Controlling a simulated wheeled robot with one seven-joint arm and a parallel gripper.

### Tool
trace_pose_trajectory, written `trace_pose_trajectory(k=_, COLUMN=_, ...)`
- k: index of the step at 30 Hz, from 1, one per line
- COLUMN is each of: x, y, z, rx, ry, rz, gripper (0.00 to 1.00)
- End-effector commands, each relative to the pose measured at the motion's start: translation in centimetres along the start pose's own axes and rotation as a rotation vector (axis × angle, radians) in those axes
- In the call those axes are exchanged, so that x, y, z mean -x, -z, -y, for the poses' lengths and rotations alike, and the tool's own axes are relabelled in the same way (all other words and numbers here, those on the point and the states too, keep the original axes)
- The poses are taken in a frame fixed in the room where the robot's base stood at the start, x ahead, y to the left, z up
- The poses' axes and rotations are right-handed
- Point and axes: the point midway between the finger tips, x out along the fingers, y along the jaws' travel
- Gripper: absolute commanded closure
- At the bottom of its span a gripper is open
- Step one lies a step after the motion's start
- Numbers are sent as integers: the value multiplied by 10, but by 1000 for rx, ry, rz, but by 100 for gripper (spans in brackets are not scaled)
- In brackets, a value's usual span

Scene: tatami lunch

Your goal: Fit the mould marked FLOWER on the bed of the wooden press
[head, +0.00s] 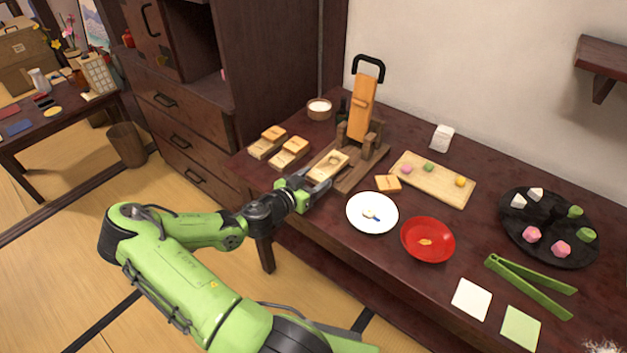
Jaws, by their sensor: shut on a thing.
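The wooden press (371,169) stands at the back of the dark red table. Its orange-brown lever board is raised upright, with a black handle on top. My gripper (319,183) is at the press's front left, shut on a pale wooden mould (327,164) with a rounded hollow. The mould is over or on the front left of the press bed; I cannot tell whether it touches. Its marking is too small to read. Two other pale wooden moulds, one (267,143) behind the other (290,153), lie left of the press.
A small wooden block (388,184) and a wooden board (448,190) with coloured sweets lie right of the press. A white plate (358,222) and a red bowl (427,256) are close to my gripper's right. A cup (319,110) stands behind the moulds.

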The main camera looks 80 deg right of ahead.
Motion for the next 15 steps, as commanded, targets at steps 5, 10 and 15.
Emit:
trace_pose_trajectory(k=5, x=-1, y=-3, z=0, rx=0, ry=0, rz=-1, gripper=59)
trace_pose_trajectory(k=10, x=-1, y=-5, z=0, rx=0, ry=0, rz=-1, gripper=59)
trace_pose_trajectory(k=15, x=-2, y=-8, z=0, rx=1, ry=0, rz=-1, gripper=59)
